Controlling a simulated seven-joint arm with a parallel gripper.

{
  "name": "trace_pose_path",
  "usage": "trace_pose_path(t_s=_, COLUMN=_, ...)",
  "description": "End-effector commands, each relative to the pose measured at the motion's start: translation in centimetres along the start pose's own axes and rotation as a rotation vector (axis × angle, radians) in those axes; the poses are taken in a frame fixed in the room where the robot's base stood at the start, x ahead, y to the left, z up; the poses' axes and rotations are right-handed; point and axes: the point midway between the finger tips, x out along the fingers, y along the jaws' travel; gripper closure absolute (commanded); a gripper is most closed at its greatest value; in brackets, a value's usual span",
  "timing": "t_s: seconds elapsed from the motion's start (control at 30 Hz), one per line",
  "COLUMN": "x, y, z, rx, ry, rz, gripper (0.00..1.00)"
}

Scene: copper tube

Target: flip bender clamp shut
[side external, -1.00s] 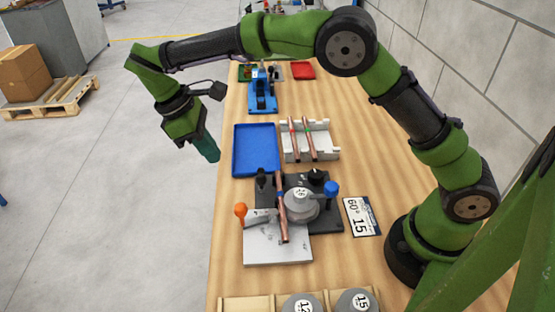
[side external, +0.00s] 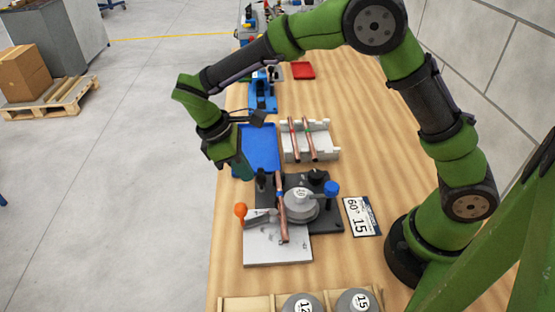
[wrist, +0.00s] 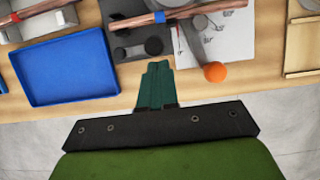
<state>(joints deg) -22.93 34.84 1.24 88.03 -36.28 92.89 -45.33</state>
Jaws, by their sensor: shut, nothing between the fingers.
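The tube bender (side external: 318,187) sits on the bench with a grey round die (side external: 301,204) and a blue-knobbed handle (side external: 331,188). A copper tube (side external: 281,218) lies in it beside the die. The clamp lever's orange knob (side external: 240,210) stands at the bender's left side; it also shows as an orange ball in the wrist view (wrist: 215,72). My gripper (side external: 247,174) is shut and empty, above the bench's left edge, behind and apart from the orange knob. In the wrist view its closed fingers (wrist: 157,85) point toward the bender, left of the orange ball.
A blue tray (side external: 258,150) lies behind the bender, close to my gripper. A white rack (side external: 325,140) with copper tubes stands beside the tray. Round dies (side external: 357,302) sit at the front edge.

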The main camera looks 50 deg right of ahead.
Motion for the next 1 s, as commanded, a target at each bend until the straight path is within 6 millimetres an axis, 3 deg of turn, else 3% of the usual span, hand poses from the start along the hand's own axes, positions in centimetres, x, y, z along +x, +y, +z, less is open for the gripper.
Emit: trace_pose_path(t_s=1.0, x=0.36, y=-0.55, z=0.89, rx=-0.153, ry=0.000, rz=0.060, gripper=1.00)
